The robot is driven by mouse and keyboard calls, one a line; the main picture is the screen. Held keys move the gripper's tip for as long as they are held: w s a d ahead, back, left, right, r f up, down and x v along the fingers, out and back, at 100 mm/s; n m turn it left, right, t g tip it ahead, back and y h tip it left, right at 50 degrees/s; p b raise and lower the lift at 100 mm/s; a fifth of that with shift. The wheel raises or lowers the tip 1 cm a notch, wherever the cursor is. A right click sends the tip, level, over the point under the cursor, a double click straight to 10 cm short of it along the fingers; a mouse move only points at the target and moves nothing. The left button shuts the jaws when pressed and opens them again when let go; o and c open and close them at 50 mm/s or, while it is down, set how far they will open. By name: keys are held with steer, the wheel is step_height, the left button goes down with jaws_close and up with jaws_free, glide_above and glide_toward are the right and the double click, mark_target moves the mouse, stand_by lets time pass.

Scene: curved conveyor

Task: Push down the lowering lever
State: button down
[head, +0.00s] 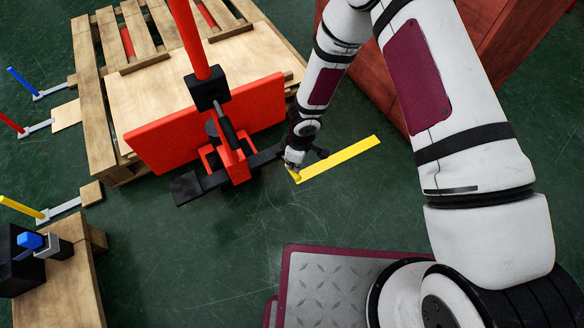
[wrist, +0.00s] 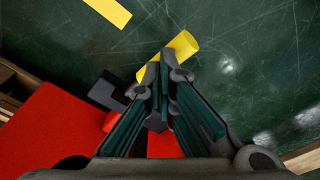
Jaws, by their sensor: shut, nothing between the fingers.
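The red lift truck (head: 236,160) stands against the wooden pallet, with an upright red handle (head: 190,40) on a black block. A black foot bar (head: 188,188) sticks out at its lower left, and another black arm (head: 265,158) reaches right toward my gripper. My gripper (head: 291,165) is shut and empty, low beside the truck's right end. In the wrist view a curved yellow piece (wrist: 182,50) lies just past my fingertips (wrist: 160,62); I cannot tell whether they touch. It may be the lever's end. A black part (wrist: 108,90) shows left of the fingers.
A flat yellow strip (head: 340,158) lies on the green floor (head: 225,235). A wooden pallet (head: 100,130) is behind the truck, and a reddish-brown block (head: 470,60) is at the upper right. Levers with blue, red and yellow handles (head: 20,207) stand at the left.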

step_height(320, 180, down, 2)
steer(key=shift+f+b, duration=0.25)
steer(key=shift+b, duration=0.7)
steer(key=shift+r, duration=0.1)
steer(key=shift+d, duration=0.1)
steer(key=d, duration=0.2)
steer(key=r+b, duration=0.1)
steer(key=shift+s+d, duration=0.35)
steer(key=shift+d, duration=0.05)
steer(key=shift+r, duration=0.1)
step_height(320, 180, up, 12)
steer(key=d, duration=0.1)
steer(key=shift+s, duration=0.15)
